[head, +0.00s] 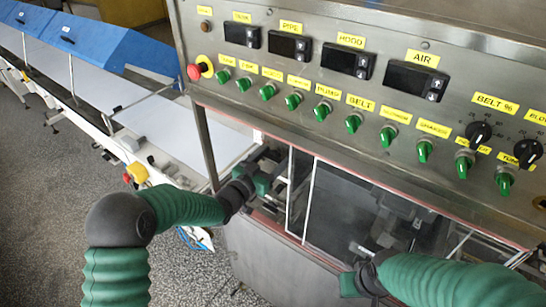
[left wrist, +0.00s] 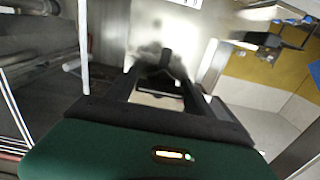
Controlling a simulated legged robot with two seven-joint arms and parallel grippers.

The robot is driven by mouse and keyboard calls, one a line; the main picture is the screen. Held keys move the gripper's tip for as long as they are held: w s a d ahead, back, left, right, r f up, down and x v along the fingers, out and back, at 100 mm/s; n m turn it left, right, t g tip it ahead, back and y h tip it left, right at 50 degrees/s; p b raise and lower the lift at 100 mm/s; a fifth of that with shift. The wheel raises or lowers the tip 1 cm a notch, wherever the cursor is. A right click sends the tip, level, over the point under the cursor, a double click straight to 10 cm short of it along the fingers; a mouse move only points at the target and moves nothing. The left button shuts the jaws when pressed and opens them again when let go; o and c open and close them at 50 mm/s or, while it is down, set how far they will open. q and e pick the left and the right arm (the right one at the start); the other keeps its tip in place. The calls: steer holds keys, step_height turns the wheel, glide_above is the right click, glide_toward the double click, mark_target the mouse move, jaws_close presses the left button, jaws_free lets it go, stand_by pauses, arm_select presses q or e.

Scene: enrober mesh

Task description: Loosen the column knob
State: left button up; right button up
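My left gripper (head: 276,160) reaches in beside the machine's front column, below the control panel. In the left wrist view its two dark fingers (left wrist: 163,78) stand apart. A small dark knob-like part (left wrist: 167,58) shows between and just beyond the fingertips, against a bright metal surface. I cannot tell whether the fingers touch it. In the head view the knob cannot be made out among the dark parts by the gripper. My right gripper (head: 358,281) is low in front of the window; its fingers are not clear.
The steel control panel (head: 330,75) with green switches, black dials and a red stop button (head: 194,72) overhangs the left gripper. A glazed opening (head: 345,205) with thin white bars lies between the arms. A white conveyor (head: 190,130) with blue covers (head: 100,45) runs off left.

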arm_select(q)
steer(key=shift+s+d+r, duration=0.25)
steer(key=shift+c, duration=2.3)
steer(key=shift+w+a+f, duration=0.2)
steer(key=shift+a, duration=0.3)
steer(key=c, duration=0.5)
steer(key=shift+s+d, duration=0.1)
steer(key=shift+d, duration=0.15)
steer(key=shift+a+f+n+b, duration=0.15)
steer(key=shift+n+b, duration=0.15)
steer(key=shift+n, duration=0.5)
steer(key=shift+n+b, duration=0.35)
steer(key=shift+n, duration=0.75)
steer(key=n, duration=0.2)
steer(key=shift+n, duration=0.4)
steer(key=shift+o, duration=0.2)
steer(key=shift+n, duration=1.7)
steer(key=shift+a+r, duration=0.15)
steer(key=shift+r, duration=0.15)
